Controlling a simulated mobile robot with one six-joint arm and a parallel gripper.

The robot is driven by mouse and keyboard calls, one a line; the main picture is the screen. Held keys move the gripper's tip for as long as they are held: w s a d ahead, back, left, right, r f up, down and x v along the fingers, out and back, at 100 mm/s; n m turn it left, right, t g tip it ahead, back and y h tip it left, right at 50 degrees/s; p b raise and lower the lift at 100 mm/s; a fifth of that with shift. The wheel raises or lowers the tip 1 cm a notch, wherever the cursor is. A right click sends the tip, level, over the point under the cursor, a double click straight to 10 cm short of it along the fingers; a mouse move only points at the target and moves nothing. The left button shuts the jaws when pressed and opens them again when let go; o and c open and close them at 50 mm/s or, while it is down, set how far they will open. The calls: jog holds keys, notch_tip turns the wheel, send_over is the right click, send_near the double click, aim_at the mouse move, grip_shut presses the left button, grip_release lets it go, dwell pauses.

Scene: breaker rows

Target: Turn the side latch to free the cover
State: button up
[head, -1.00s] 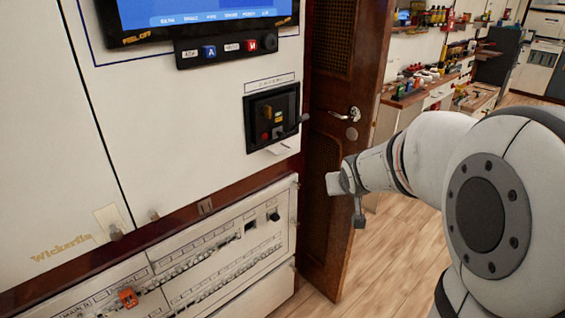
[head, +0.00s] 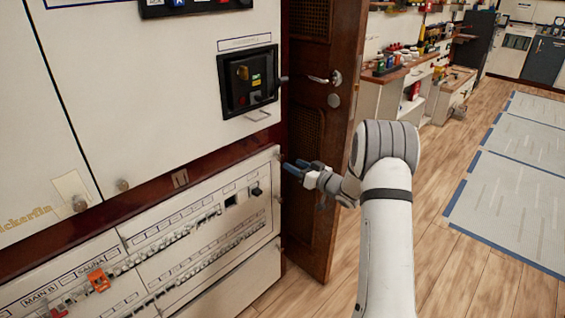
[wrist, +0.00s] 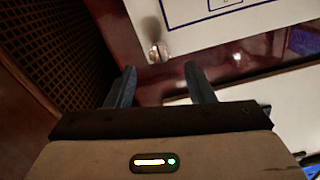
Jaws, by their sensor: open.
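The breaker panel cover (head: 210,235) is a cream sheet with labelled rows, low on the wall. A small round metal fitting at its edge shows in the wrist view (wrist: 158,52), just beyond and between my fingertips; it looks like the side latch. My gripper (head: 294,166) is beside the cover's upper right corner. In the wrist view its two blue-grey fingers (wrist: 160,72) are apart with nothing between them. I cannot tell the exact gap to the fitting. A black recessed box (head: 248,82) above has a dark lever on its right side.
A wooden door (head: 320,130) with a metal handle (head: 324,79) stands close behind my gripper on the right. A wooden rail (head: 180,180) runs between upper and lower panels. An orange breaker piece (head: 98,281) is at lower left. The floor to the right is open.

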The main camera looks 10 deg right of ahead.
aim_at(282, 158)
jog(key=x, duration=0.6)
jog(key=shift+a, duration=0.1)
